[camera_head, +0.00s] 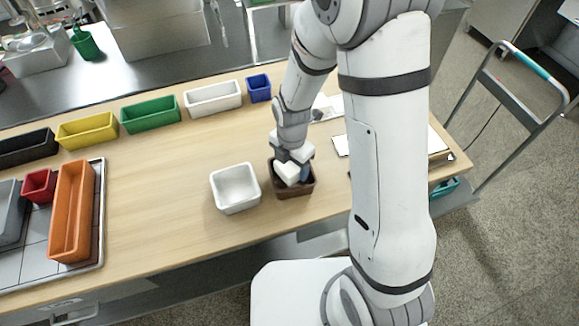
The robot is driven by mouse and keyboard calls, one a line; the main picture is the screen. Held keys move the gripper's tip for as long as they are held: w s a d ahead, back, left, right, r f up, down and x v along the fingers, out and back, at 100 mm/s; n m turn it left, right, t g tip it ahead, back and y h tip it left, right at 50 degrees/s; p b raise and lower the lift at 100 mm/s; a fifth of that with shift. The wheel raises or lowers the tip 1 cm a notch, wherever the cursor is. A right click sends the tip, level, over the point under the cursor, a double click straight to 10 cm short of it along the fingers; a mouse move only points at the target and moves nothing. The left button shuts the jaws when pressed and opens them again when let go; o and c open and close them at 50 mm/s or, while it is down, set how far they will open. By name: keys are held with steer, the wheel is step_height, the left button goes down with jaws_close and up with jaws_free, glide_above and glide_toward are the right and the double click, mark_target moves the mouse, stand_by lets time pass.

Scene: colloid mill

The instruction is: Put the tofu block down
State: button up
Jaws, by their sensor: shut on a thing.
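My gripper (292,168) points down into a small brown bin (294,190) on the wooden table. It is shut on a white block, the tofu block (287,173), which shows at the bin's mouth. The gripper's fingers and the block are small and partly merge in colour, so their exact edges are hard to tell. A dark blue thing (305,173) shows beside the block inside the bin. I cannot tell whether the block touches the bin's floor.
An empty white bin (235,188) stands just left of the brown bin. A row of coloured bins, including a green one (150,114), lines the table's back edge. A tray at left holds an orange bin (72,211). The table's middle left is clear.

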mark_target(291, 170)
steer(key=shift+w+f, duration=0.1)
steer(key=shift+f, duration=0.85)
steer(key=shift+f+b, duration=0.65)
steer(key=shift+f, duration=0.05)
steer(key=o, duration=0.5)
steer(key=shift+r, duration=0.1)
steer(key=shift+r, duration=0.1)
